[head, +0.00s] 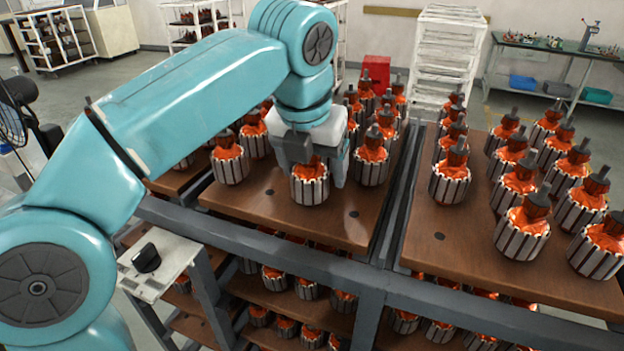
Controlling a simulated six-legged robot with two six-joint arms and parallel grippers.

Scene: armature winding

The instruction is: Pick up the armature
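My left gripper (311,172) reaches down from above over the middle wooden board (270,205). My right gripper is not in view.
Other armatures stand close by, one on the left (230,165) and one on the right (371,165). A second board (440,220) on the right holds several more. Lower shelves hold more armatures. The front of the middle board has bare room.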

